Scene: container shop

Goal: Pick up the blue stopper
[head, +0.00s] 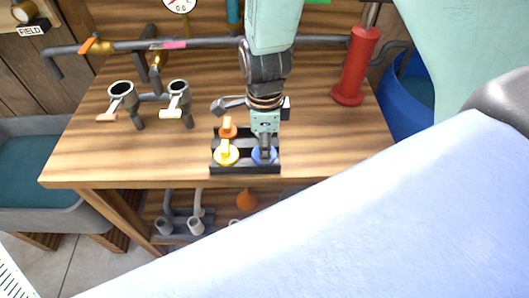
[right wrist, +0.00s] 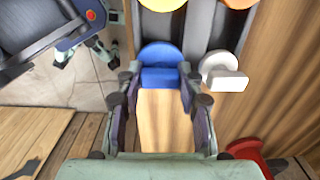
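The blue stopper (head: 265,155) sits in the front right of a black rack (head: 245,171) on the wooden bench. In the right wrist view the blue stopper (right wrist: 160,56) shows its round disc and upright tab. My right gripper (head: 265,145) points down over it in the head view. In the right wrist view my right gripper (right wrist: 160,78) is open, with one finger on each side of the tab. The fingertips are close to the tab's edges; I cannot tell whether they touch.
A yellow stopper (head: 227,155) and an orange stopper (head: 227,129) stand in the rack. A white stopper (right wrist: 223,72) is beside the blue one. Pipe fittings (head: 122,95) stand left, a red cylinder (head: 353,70) right. The bench's front left (head: 110,160) is clear.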

